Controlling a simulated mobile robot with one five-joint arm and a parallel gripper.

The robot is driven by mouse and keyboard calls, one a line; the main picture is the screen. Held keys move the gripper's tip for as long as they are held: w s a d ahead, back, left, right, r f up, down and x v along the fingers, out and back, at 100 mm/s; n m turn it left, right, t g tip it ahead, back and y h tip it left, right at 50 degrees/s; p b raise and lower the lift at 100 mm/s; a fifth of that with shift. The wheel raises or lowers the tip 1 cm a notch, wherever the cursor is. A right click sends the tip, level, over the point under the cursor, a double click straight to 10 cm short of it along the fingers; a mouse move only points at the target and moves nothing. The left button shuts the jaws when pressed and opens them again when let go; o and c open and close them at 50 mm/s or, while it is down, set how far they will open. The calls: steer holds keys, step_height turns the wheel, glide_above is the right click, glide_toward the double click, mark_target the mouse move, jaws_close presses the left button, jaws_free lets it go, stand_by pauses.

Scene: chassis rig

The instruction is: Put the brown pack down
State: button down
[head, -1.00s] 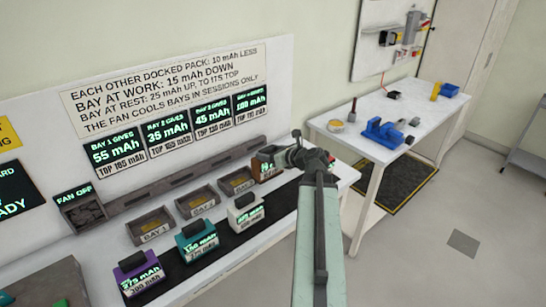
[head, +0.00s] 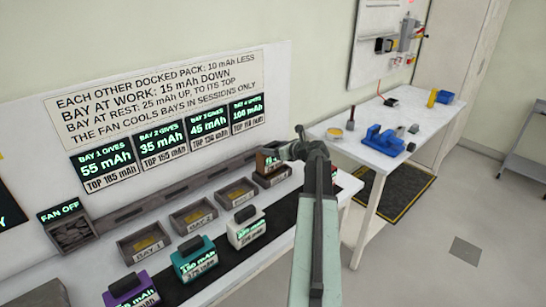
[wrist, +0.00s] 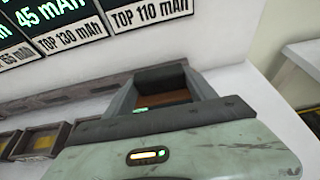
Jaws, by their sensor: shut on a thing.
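The brown pack (head: 263,160) shows in the head view at the far right end of the row of bays, its green display partly hidden by my gripper. My gripper (head: 284,154) is shut on it. The pack appears to be just above the right-hand bay (head: 273,180); whether it touches the bay I cannot tell. In the wrist view my gripper's grey jaw and pale green body fill the lower middle. Beyond them show a grey-walled frame with a brown surface inside (wrist: 165,93) and a small green glow.
Three empty bays stand left of it: bay 1 (head: 145,246), bay 2 (head: 194,217) and a third (head: 237,194). White (head: 246,229), teal (head: 194,260) and purple (head: 130,290) packs stand on the dark strip in front. A table with a blue vice (head: 381,138) is at right.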

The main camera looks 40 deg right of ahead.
steer(key=shift+s+a+f, duration=0.1)
steer(key=shift+s+f, duration=0.15)
steer(key=shift+f, duration=0.2)
steer(key=shift+s+f, duration=0.2)
steer(key=shift+f, duration=0.25)
steer(key=shift+w+d+f, duration=0.25)
steer(key=shift+w+d, duration=0.05)
steer(key=shift+w, duration=0.05)
steer(key=shift+s+r, duration=0.1)
steer(key=c, duration=0.7)
jaws_free()
steer(key=o, duration=0.4)
